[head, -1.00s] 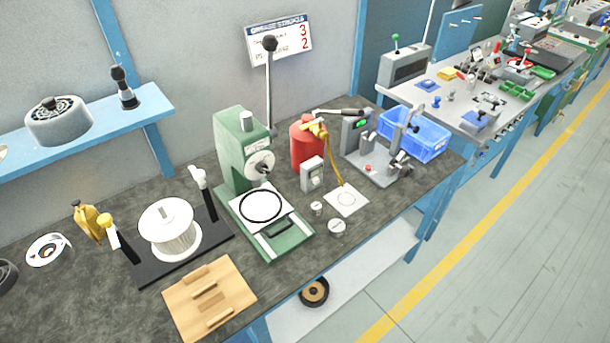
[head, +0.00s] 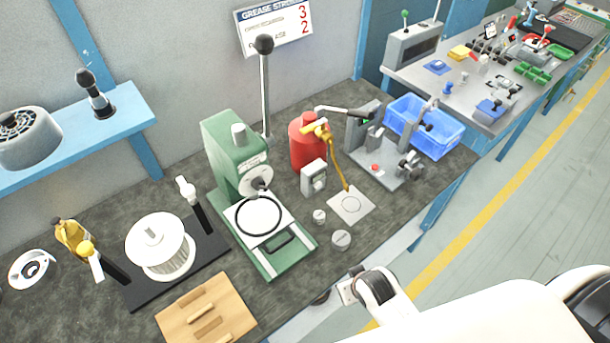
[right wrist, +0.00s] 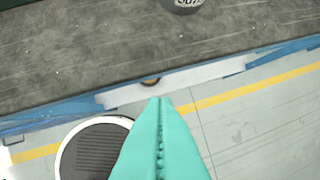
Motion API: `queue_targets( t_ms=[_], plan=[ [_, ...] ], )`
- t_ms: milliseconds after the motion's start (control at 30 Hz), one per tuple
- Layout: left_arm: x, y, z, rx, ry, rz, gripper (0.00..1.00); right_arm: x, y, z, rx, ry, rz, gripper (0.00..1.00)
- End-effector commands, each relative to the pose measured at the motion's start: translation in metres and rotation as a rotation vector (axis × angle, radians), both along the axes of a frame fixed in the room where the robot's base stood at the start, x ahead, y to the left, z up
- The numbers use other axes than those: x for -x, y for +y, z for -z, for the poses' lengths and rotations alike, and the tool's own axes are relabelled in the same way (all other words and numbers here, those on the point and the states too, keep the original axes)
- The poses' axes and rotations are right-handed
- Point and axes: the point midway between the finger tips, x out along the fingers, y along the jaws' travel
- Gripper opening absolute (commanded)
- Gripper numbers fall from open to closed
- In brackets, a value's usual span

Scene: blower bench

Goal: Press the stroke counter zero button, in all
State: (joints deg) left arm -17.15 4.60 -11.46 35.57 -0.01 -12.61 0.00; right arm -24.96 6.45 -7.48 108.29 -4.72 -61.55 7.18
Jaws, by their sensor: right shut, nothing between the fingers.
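A sign (head: 275,24) on the wall reads "GREASE STROKES" with a red 3 and 2. My right gripper (right wrist: 160,102) has teal fingers pressed together, empty, pointing toward the bench's front edge. In the head view my right arm comes in at lower right, with its fingers not visible. My left gripper is in neither view.
A green press (head: 238,160) with a tall lever stands left of the box. A grey fixture (head: 378,160) with a red button and a blue bin (head: 426,125) stand right.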

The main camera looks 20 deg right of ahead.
Motion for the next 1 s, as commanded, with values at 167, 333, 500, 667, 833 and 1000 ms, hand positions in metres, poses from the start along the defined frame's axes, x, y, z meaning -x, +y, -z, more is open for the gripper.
queue_targets(
  t_ms=[167,333,500,667,833,1000],
  plan=[
    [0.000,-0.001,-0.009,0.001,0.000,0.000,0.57,-0.042,-0.017,-0.020,0.025,-0.134,0.086,0.00],
    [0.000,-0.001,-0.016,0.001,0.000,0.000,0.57,-0.089,-0.035,-0.042,0.034,-0.298,0.173,0.00],
    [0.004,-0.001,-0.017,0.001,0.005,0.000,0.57,-0.132,-0.049,-0.034,0.019,-0.445,0.217,0.00],
    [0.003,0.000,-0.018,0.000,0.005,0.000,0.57,-0.158,-0.053,-0.027,-0.009,-0.533,0.225,0.00],
    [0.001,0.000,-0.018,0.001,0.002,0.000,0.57,-0.168,-0.054,-0.025,-0.027,-0.570,0.222,0.00],
    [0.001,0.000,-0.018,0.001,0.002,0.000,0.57,-0.169,-0.054,-0.024,-0.029,-0.574,0.222,0.00]
  ],
)
